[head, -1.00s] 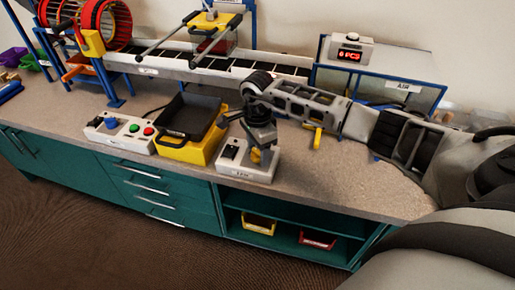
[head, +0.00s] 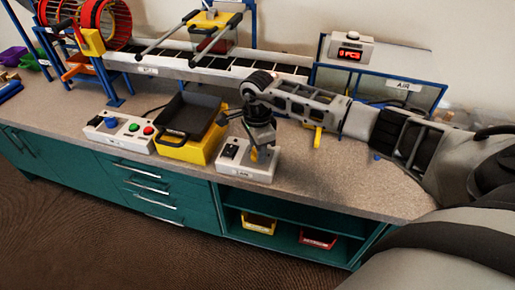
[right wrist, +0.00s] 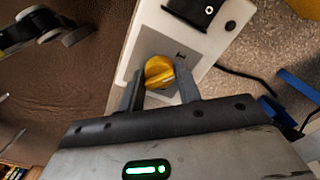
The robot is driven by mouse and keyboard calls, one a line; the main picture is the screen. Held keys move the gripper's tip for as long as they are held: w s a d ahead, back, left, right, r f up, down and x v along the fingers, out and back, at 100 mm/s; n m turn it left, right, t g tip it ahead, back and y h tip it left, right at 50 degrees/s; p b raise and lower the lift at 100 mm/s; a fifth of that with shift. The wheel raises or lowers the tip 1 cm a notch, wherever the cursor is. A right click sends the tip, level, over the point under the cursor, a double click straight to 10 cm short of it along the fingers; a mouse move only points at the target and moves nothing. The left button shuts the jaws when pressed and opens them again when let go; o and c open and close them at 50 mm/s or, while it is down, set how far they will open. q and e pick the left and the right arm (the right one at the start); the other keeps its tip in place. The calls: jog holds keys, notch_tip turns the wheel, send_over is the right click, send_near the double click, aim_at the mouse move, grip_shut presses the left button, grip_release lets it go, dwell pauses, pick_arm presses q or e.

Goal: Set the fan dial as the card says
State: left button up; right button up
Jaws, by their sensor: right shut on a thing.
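The fan box (head: 236,172) is a small white box at the front of the bench, with a black switch (right wrist: 193,10) and a yellow dial (right wrist: 159,72) on a grey plate. My right gripper (right wrist: 158,80) points down over the box, with one finger on each side of the dial, shut on it. A small dark mark shows on the plate beside the dial. In the head view the gripper (head: 256,148) partly hides the dial. The dial's exact setting cannot be read. I cannot make out a card with a setting. My left gripper is not in view.
A yellow bin (head: 184,150) stands just left of the fan box. A conveyor (head: 235,68) runs behind. A red-lit counter (head: 349,52) stands back right. Bench right of the fan box is mostly clear.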

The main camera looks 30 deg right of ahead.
jog(key=m, duration=1)
jog(key=shift+r, duration=0.1)
jog(key=shift+m, duration=0.4)
jog(key=o, duration=1)
jog(key=shift+c, duration=0.2)
notch_tip(320, 180, up, 16)
jog(key=shift+b, duration=0.35)
